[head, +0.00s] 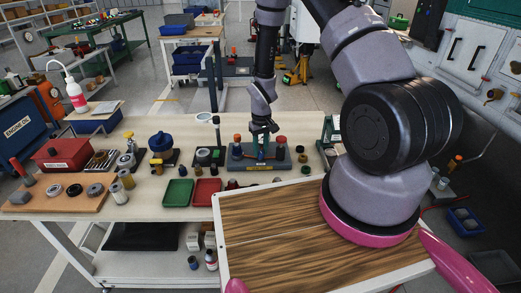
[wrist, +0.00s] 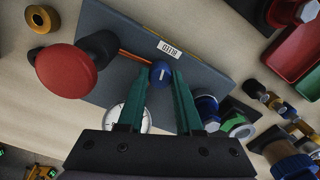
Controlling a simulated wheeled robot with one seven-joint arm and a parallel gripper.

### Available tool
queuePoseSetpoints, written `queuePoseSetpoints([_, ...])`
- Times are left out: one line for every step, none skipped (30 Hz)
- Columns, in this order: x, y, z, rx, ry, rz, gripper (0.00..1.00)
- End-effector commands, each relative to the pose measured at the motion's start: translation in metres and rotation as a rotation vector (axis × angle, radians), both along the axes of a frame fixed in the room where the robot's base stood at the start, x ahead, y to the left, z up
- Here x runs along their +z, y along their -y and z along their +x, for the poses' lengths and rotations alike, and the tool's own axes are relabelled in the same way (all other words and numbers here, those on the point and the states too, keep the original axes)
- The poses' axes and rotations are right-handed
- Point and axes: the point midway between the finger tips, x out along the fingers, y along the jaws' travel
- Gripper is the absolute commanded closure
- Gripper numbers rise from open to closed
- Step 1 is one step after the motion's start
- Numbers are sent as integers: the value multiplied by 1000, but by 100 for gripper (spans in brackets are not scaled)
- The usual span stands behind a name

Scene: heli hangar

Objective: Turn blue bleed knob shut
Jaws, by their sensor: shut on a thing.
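The blue bleed knob (wrist: 160,73) sits on a grey panel block (wrist: 105,30), with a white mark on its top, close to a small white label (wrist: 168,48). In the wrist view my gripper (wrist: 161,80) has its two green fingers on either side of the knob, shut on it. In the head view my gripper (head: 262,146) points down over the same block (head: 240,162) on the workbench and largely hides the knob there. A thin orange bar runs from the knob toward the upper left.
A large red knob (wrist: 72,72) stands left of the fingers, and a white dial (wrist: 140,118) is partly hidden behind the left finger. Fittings stand close on the right. In the head view a green tray (head: 178,192) and a red tray (head: 206,190) lie left of the block.

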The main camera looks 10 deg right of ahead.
Motion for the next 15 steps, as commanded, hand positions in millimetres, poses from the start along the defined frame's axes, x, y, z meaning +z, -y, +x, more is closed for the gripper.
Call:
queuePoseSetpoints([1, 0, 1, -35, 2, 0, 100])
queuePoseSetpoints([1, 0, 1, -55, 3, 1, 100])
queuePoseSetpoints([1, 0, 1, -83, 2, 0, 100])
queuePoseSetpoints([1, 0, 1, -103, 3, 1, 100])
queuePoseSetpoints([1, 0, 1, -120, 2, 0, 100])
queuePoseSetpoints([1, 0, 1, -144, 3, 1, 100])
queuePoseSetpoints([1, 0, 1, -160, 2, 0, 100])
queuePoseSetpoints([1, 0, 1, -174, 2, 0, 100])
queuePoseSetpoints([1, 0, 1, -192, 3, 1, 100])
queuePoseSetpoints([1, 0, 1, -204, 2, 0, 100])
queuePoseSetpoints([1, 0, 1, -216, 2, 0, 100])
queuePoseSetpoints([1, 0, 1, -228, 3, 1, 100])
queuePoseSetpoints([1, 0, 1, -237, 3, 1, 100])
queuePoseSetpoints([1, 0, 1, -244, 2, 1, 100])
queuePoseSetpoints([1, 0, 1, -253, 2, 0, 100])
